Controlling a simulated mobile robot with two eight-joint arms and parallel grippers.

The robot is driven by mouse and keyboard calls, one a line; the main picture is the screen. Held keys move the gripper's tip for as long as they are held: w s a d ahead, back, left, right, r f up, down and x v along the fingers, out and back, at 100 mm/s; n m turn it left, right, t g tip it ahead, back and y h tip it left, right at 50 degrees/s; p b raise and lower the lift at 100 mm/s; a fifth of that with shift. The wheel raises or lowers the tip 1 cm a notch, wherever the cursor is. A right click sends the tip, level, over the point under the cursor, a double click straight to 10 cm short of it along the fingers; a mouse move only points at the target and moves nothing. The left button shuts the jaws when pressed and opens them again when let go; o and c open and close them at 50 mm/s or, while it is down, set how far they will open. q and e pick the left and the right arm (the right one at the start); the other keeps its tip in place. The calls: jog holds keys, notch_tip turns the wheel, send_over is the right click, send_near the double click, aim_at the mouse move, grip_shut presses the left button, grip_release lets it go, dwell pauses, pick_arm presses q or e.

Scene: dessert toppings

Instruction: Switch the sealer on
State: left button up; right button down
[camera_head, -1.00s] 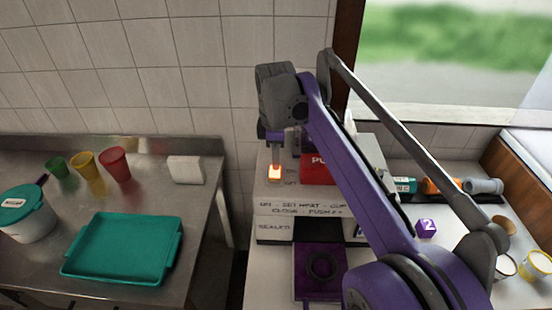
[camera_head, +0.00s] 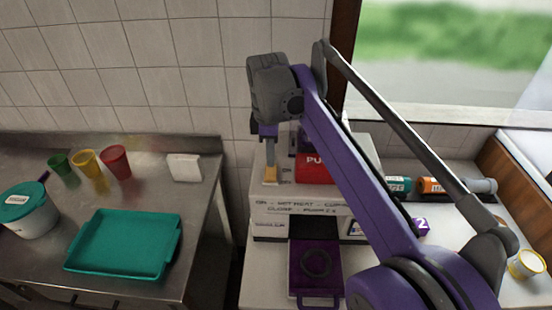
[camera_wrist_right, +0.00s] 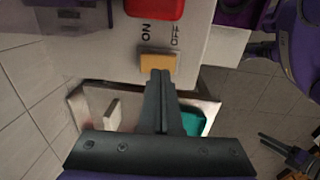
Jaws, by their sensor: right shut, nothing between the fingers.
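The sealer (camera_head: 300,206) is a pale box with black lettering on its front and a red block marked "PU" on top. Its amber rocker switch (camera_head: 270,175) looks dull, without a glow. The switch also shows in the right wrist view (camera_wrist_right: 156,63), beside the words ON and OFF. My right gripper (camera_wrist_right: 161,73) is shut and empty, its fingertips at the switch's edge; contact cannot be told. In the head view this gripper (camera_head: 270,162) points down just above the switch. My left gripper (camera_wrist_right: 268,153) shows small at the right wrist view's lower right, its fingers apart.
A steel table (camera_head: 207,215) at left holds a teal tray (camera_head: 125,245), a lidded tub (camera_head: 28,212), three coloured cups and a white block (camera_head: 184,168). A purple plate (camera_head: 317,265) lies before the sealer.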

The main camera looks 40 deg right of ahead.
notch_tip(320, 180, up, 5)
pick_arm(q)
jog(key=shift+w+d+r, duration=0.15)
jog(key=shift+w+r, duration=0.05)
jog(key=shift+r, duration=0.25)
jog(key=shift+w+d+r, duration=0.1)
jog(key=shift+w+r, duration=0.1)
jog(key=shift+r, duration=0.25)
pick_arm(e)
notch_tip(320, 180, up, 6)
send_over(274, 175)
jog(key=a, duration=0.1)
jog(key=shift+s, duration=0.15)
jog(key=shift+a, duration=0.15)
